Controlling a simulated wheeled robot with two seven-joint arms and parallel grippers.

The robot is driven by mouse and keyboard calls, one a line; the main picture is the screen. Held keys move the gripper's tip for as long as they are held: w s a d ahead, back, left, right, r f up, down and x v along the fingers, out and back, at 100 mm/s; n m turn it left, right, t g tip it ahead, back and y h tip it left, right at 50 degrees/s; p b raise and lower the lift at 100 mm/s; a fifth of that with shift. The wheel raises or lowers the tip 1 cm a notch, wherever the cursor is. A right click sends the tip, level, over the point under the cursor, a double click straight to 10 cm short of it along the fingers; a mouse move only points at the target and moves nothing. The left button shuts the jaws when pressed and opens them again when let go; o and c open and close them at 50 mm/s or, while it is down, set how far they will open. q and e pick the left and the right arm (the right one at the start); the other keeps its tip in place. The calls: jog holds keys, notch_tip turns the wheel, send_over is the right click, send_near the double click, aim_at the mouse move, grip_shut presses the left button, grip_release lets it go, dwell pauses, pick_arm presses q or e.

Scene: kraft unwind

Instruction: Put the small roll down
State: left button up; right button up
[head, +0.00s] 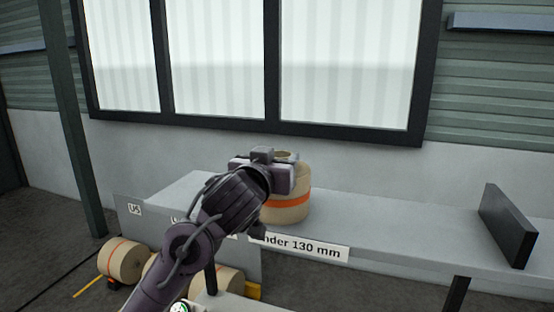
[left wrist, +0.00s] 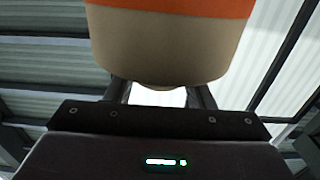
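A tan kraft roll (head: 288,207) with an orange band is at the sign reading "nder 130 mm" on the grey shelf (head: 390,226). It looks upright, with a ring-like core end at its top. My left gripper (head: 264,174) is at the roll's upper near side and covers part of it. In the left wrist view the roll (left wrist: 165,45) fills the upper middle, close to the gripper (left wrist: 160,95). The fingers stand apart and run behind the roll, so their tips are hidden; they appear closed on it. Whether its underside touches the shelf is unclear. My right gripper is not in view.
More banded rolls (head: 122,260) lie low at the left, behind my arm. A dark upright plate (head: 508,226) stands at the shelf's right end. The shelf between the roll and that plate is clear. A wall with windows (head: 345,65) is behind.

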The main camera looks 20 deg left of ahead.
pick_arm(q)
jog(key=o, duration=0.4)
jog(key=shift+s+a, duration=0.1)
jog(key=shift+r, duration=0.1)
jog(key=shift+r, duration=0.2)
jog(key=s, duration=1.2)
jog(key=shift+f+b, duration=0.15)
jog(key=shift+b, duration=0.15)
